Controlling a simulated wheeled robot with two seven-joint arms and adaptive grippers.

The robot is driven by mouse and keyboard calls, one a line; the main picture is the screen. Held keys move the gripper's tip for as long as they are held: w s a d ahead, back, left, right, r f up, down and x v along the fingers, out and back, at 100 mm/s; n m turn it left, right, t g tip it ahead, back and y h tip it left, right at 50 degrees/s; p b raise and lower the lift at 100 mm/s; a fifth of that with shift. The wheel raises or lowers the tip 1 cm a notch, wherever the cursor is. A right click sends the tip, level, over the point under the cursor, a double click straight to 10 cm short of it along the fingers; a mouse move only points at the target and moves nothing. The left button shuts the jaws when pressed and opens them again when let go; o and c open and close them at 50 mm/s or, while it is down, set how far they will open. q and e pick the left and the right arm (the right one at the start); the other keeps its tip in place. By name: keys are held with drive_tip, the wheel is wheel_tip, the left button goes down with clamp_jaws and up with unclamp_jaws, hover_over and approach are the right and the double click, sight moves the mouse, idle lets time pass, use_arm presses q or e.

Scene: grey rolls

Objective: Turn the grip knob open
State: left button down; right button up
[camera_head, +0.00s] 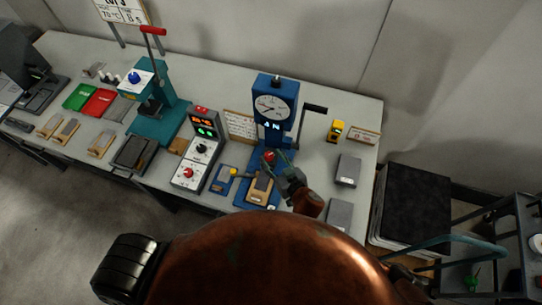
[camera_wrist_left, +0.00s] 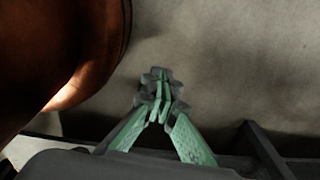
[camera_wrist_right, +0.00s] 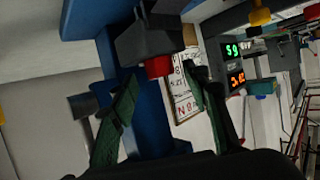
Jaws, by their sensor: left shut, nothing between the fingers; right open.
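The blue test stand (camera_head: 276,92) with a round dial stands at the back edge of the bench. A red knob (camera_head: 269,155), which looks like the grip knob, sits low on its front; no label on it is readable. In the right wrist view the red knob (camera_wrist_right: 158,67) sticks out of a dark block. My right gripper (camera_head: 277,164) is open beside the knob; its fingers (camera_wrist_right: 160,82) are spread to either side of it, and contact cannot be told. My left gripper (camera_wrist_left: 161,98) is shut and empty, over bare floor, away from the bench.
A control box (camera_head: 197,150) with lit digits stands left of the stand. A black crank (camera_head: 314,108) juts out at its right. A wooden block (camera_head: 260,190) lies below the knob, grey blocks (camera_head: 348,170) to the right. A teal press (camera_head: 158,120) stands farther left.

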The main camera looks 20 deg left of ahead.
drive_tip(key=shift+w+a+f, duration=0.15)
drive_tip(key=shift+w+a, duration=0.2)
drive_tip(key=shift+a, duration=0.1)
drive_tip(key=c, duration=1.2)
use_arm(q)
drive_tip(key=shift+w, duration=0.75)
use_arm(e)
drive_tip(key=shift+o, duration=0.2)
use_arm(q)
drive_tip(key=shift+r, duration=0.1)
